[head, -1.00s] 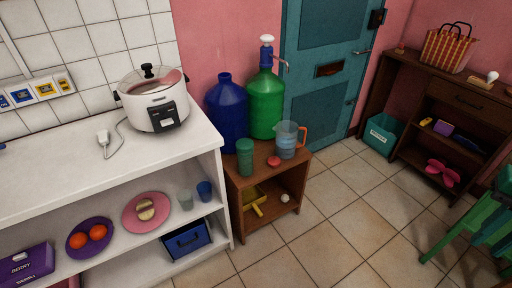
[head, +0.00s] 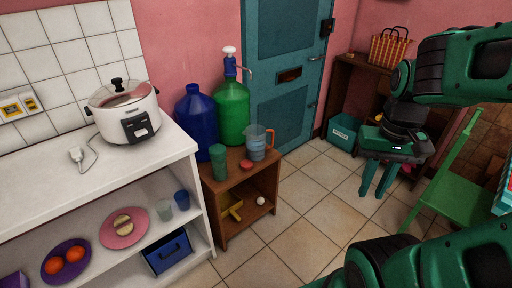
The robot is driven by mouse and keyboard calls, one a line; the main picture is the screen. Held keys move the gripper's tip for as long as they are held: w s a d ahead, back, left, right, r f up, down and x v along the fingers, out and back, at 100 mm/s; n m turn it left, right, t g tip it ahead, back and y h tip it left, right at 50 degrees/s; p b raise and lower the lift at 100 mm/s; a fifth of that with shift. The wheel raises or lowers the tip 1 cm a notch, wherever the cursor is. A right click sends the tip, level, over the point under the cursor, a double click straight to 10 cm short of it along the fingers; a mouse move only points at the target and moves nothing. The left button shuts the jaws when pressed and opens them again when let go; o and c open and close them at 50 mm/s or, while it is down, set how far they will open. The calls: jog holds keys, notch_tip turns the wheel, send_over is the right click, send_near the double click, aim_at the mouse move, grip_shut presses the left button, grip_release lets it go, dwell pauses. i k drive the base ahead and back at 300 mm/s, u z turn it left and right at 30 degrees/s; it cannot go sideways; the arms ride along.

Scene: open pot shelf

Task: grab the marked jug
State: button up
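The marked jug (head: 256,144) is clear and bluish with an orange handle on its right side. It stands upright on top of the small brown wooden cabinet (head: 232,179), near its right back part. My gripper (head: 376,190) hangs in the air to the right of the jug, well apart from it, fingers pointing down. Its two green fingers are apart with nothing between them. The jug is not hidden by my arm.
Close to the jug stand a green tumbler (head: 218,161), a red lid-like thing (head: 246,164), a green bottle with a pump (head: 232,113) and a blue bottle (head: 195,120). A green chair (head: 460,198) is at the right. Tiled floor (head: 305,203) before the cabinet is clear.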

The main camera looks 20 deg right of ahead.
aim_at(255, 134)
jog(key=u, duration=0.05)
jog(key=i, duration=1)
jog(key=z, duration=0.05)
